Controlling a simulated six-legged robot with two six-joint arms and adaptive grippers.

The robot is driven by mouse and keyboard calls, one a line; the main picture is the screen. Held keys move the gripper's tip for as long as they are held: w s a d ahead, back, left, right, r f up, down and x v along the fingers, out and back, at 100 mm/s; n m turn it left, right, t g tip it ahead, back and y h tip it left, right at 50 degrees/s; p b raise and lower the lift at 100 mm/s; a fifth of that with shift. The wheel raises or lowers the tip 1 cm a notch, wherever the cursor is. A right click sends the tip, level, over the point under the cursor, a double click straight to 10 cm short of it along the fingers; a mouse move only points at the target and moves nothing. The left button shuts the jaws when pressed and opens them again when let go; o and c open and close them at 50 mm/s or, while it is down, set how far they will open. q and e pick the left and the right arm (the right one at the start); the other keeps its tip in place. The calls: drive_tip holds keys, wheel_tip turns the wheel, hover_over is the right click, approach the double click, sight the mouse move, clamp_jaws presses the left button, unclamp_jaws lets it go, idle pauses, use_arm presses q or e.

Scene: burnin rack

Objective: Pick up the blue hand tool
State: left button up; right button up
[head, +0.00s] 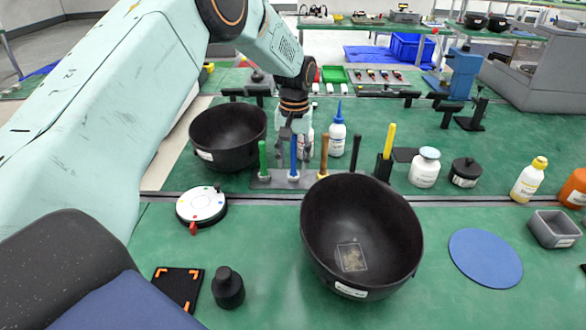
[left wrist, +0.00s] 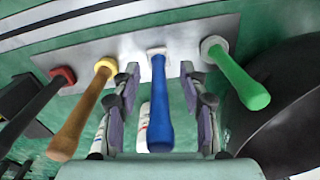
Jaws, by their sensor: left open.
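The blue hand tool (head: 294,154) stands in a grey rack (head: 264,181) between a green tool (head: 262,156) and a brown tool (head: 324,152). In the left wrist view the blue handle (left wrist: 160,112) lies between the two fingers of my left gripper (left wrist: 160,85), with its white collar in the rack beyond. My left gripper is open and also shows in the head view (head: 296,135), at the rack around the blue tool's upper part. Whether a finger touches the handle cannot be told. My right gripper is not seen.
A black tool (head: 355,156) stands at the rack's right end. One black bowl (head: 215,140) is behind left; a larger one (head: 398,235) is in front. A white-and-blue bottle (head: 337,137) stands behind the rack. A round white device (head: 201,205) sits front left.

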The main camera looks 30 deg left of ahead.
use_arm(q)
drive_tip(key=shift+w, duration=0.1)
drive_tip(key=shift+f, duration=0.1)
drive_tip(key=c, duration=0.3)
clamp_jaws()
